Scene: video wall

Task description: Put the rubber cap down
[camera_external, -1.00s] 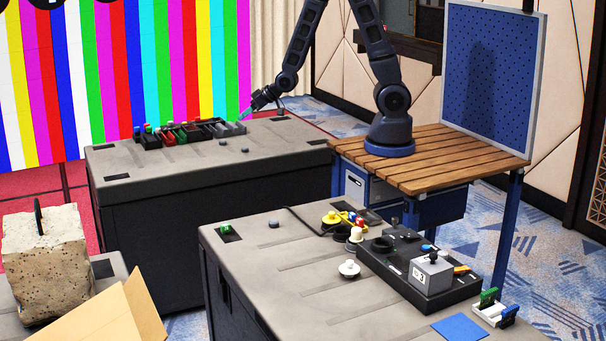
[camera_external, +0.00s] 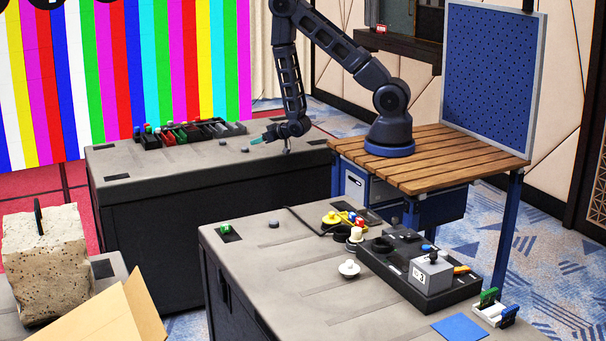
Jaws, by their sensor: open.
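My gripper (camera_external: 259,140) is above the right part of the far grey case top (camera_external: 190,165), its teal fingertips pointing left. It is open, and I see nothing held between the fingers. Two small dark round pieces that look like caps lie on that case: one (camera_external: 222,142) left of my gripper and one (camera_external: 245,150) just below its fingertips in the picture. They are apart from the fingers as far as I can tell. Which of them is the rubber cap is too small to tell. Another dark round piece (camera_external: 273,222) lies on the near case.
A black rack with several coloured clips (camera_external: 185,132) stands at the back of the far case. The near case (camera_external: 300,270) carries a black control box (camera_external: 410,280), a white knob (camera_external: 349,268) and a blue square (camera_external: 460,327). My arm's base stands on a slatted wooden table (camera_external: 470,160).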

